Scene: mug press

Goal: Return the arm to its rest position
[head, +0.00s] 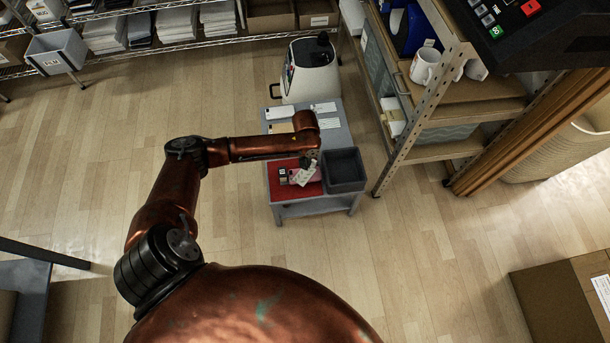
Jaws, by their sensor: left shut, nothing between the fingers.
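My left arm (170,190), copper-coloured with dark joints, comes in from the left and bends over a small grey table. My left gripper (309,165) is small in the head view, just past the wrist, over the red mat (281,190) on the table. It is shut with nothing in it. A small pale and pink item lies on the mat right by the fingertips; whether they touch it I cannot tell. My right gripper is not in view.
A dark grey bin (344,170) stands on the table right of the gripper. A white press machine (311,72) stands behind. A shelf with a white mug (425,66) rises at right. A cardboard box (560,295) is at lower right. Wooden floor (420,250) is clear between.

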